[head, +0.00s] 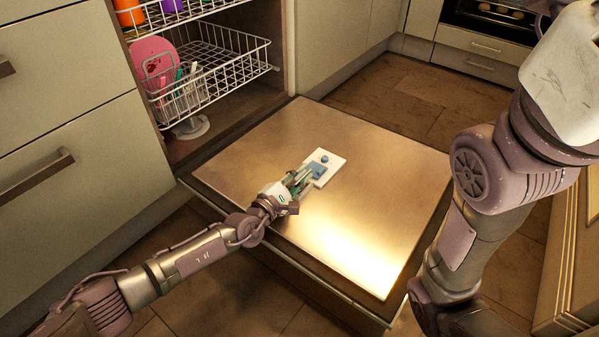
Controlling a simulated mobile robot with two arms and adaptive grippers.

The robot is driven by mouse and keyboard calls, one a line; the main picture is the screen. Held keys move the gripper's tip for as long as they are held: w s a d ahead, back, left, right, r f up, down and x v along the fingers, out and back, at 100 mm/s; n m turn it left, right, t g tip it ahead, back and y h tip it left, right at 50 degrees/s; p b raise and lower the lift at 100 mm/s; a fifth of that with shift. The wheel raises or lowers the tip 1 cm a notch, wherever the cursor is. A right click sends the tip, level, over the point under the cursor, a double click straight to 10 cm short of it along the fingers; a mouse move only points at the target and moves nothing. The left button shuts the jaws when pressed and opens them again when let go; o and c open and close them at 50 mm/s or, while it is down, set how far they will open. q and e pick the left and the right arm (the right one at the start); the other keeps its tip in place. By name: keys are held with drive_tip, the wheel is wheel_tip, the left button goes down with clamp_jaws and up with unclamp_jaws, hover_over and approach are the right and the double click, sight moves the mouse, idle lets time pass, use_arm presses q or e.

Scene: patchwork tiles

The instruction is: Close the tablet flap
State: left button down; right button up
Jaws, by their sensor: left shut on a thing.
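The tablet dispenser (333,158) is a small white plate set in the inner face of the lowered dishwasher door. My left gripper (305,178) reaches in from the lower left. Its greenish fingertips are at the flap's near-left edge and are shut on it, partly covering it. How far the flap stands open is too small to tell. My right arm shows at the right, but its gripper is out of view.
The dishwasher door (250,150) lies flat and otherwise bare. Behind it, the lower wire rack (215,75) holds a pink plate (152,60) and utensils. Drawers with handles (35,178) stand at the left. An oven (490,20) is at the back right.

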use_arm(q)
drive_tip(key=shift+w+a, duration=0.15)
drive_tip(key=c, duration=1.2)
unclamp_jaws()
drive_tip(key=v, duration=1.2)
